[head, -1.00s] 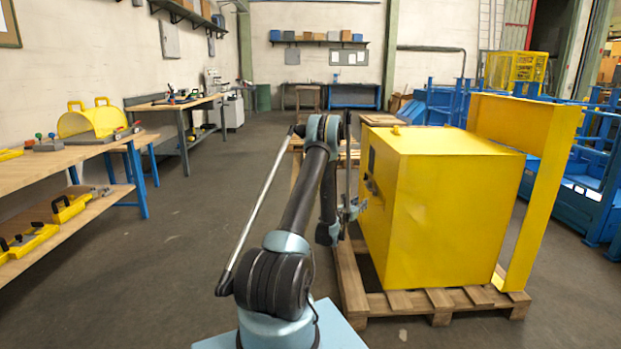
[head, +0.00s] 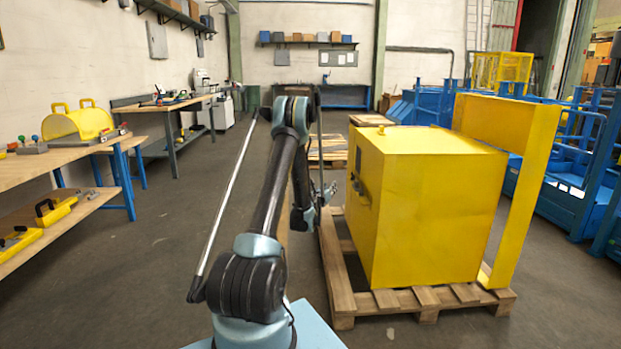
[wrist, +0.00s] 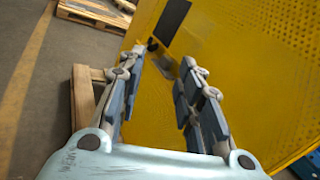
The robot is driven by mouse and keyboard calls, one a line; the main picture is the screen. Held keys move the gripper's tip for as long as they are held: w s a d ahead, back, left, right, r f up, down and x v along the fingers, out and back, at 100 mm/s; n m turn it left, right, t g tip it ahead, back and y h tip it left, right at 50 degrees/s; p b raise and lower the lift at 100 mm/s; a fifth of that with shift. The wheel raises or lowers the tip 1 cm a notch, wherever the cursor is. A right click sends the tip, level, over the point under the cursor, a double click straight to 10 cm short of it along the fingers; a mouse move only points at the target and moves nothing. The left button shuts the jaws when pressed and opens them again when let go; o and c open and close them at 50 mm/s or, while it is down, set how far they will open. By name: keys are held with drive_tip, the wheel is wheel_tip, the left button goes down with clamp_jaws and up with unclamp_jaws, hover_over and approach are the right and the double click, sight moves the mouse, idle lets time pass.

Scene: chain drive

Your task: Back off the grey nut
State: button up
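My gripper (wrist: 166,88) is open and empty in the wrist view, its two fingers apart and pointing at the yellow machine housing (wrist: 240,60). In the head view the same housing (head: 430,215) is a large yellow box on a pallet, and my gripper (head: 328,192) is at its left side, apart from it. Small dark fittings (head: 360,190) show on the housing's left face. I cannot make out the grey nut in either view; the fittings between my fingertips in the wrist view are small and partly hidden.
The wooden pallet (head: 342,290) juts out under the housing. A yellow upright panel (head: 530,180) stands at its right. Workbenches (head: 65,165) line the left wall, and blue frames (head: 585,170) stand at the right. The floor left of my arm is clear.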

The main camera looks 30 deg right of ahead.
drive_tip(key=w+a+r+n+t+y, duration=0.2)
drive_tip(key=w+a+r+n, duration=0.3)
drive_tip(key=a+r, duration=0.1)
drive_tip(key=shift+a+r+t, duration=0.3)
drive_tip(key=shift+a+r, duration=0.1)
drive_tip(key=shift+a, duration=0.2)
drive_tip(key=shift+c, duration=0.6)
